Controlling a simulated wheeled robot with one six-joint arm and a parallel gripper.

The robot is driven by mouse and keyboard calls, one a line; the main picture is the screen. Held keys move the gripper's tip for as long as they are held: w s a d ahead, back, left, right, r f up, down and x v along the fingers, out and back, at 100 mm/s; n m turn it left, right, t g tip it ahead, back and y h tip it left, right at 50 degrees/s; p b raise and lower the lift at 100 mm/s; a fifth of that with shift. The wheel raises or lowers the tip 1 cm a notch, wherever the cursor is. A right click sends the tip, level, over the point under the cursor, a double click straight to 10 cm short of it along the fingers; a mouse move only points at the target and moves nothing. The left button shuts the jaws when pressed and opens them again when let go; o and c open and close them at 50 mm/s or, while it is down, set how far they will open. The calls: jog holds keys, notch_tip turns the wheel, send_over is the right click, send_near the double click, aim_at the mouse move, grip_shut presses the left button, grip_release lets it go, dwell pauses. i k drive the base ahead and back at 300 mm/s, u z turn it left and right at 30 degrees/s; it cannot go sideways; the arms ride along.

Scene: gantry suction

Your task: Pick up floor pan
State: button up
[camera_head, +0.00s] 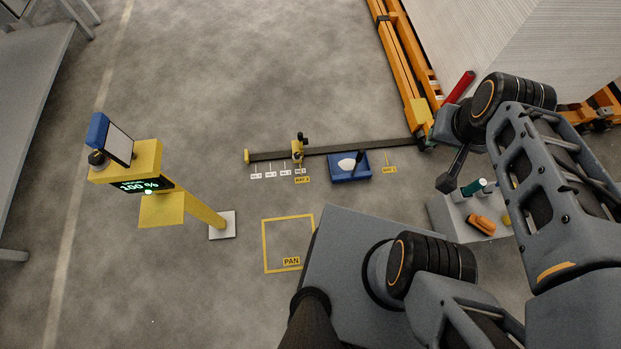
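The floor pan, a small blue tray (350,178), sits on the grey floor beside the dark rail, near a yellow label. A white patch and a dark upright piece show in it. My arm comes in from the right. My gripper (453,182) is seen small and from the side, to the right of the pan and apart from it. Its fingers cannot be told apart, and I see nothing held in it.
A yellow floor outline marked PAN (264,245) is empty. A dark rail (350,147) with a yellow slider (298,152) runs behind the pan. A yellow display post (200,208) stands left. A grey tray (440,214) holds small items at right. Orange beams (398,60) stand behind.

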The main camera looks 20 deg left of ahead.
aim_at(347, 167)
jog(key=z, duration=0.2)
jog(key=k, duration=0.2)
jog(key=u, duration=0.8)
jog(key=i, duration=0.4)
jog(key=z, duration=0.35)
jog(key=k, duration=0.35)
jog(key=u, duration=1.1)
jog(key=i, duration=0.9)
jog(key=z, duration=0.45)
